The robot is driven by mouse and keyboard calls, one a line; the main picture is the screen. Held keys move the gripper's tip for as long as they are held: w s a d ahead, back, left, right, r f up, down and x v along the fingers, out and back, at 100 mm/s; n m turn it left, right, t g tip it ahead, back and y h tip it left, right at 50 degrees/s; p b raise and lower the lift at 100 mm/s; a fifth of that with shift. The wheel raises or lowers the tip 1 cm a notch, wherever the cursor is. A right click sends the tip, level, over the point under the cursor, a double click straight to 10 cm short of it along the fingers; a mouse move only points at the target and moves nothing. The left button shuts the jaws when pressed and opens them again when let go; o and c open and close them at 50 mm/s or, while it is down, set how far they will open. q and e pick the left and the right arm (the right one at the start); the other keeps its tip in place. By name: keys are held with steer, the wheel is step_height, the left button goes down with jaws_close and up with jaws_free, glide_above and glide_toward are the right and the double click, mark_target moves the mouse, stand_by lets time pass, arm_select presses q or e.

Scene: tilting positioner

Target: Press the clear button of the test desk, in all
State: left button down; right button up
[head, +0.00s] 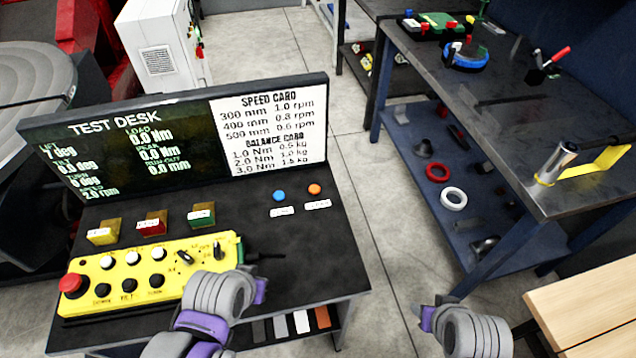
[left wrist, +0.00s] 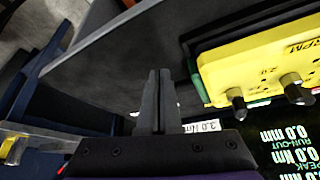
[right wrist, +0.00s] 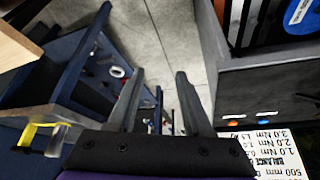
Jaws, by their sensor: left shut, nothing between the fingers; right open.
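The test desk (head: 350,272) carries a blue button (head: 279,196) and an orange button (head: 315,189) to its right, each with a small white label. The orange button's label (head: 318,205) seems to read CLEAR, but it is blurred. Both buttons also show in the right wrist view, blue (right wrist: 236,120) and orange (right wrist: 263,122). My left gripper (head: 280,256) is shut and empty above the desk, beside the yellow control box and nearer than the buttons. Its closed fingers show in the left wrist view (left wrist: 158,98). My right gripper (right wrist: 157,95) is open and empty, off the desk's right side.
A yellow control box (head: 130,262) with knobs and a red stop button (head: 72,285) lies on the desk. The display panel (head: 180,140) stands behind the buttons. A dark workbench (head: 470,95) stands right, a wooden top (head: 585,305) lower right. Floor is clear between.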

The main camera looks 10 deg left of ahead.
mark_target(311, 190)
arm_select(q)
steer(key=shift+s, duration=0.1)
arm_select(e)
steer(key=shift+s, duration=0.1)
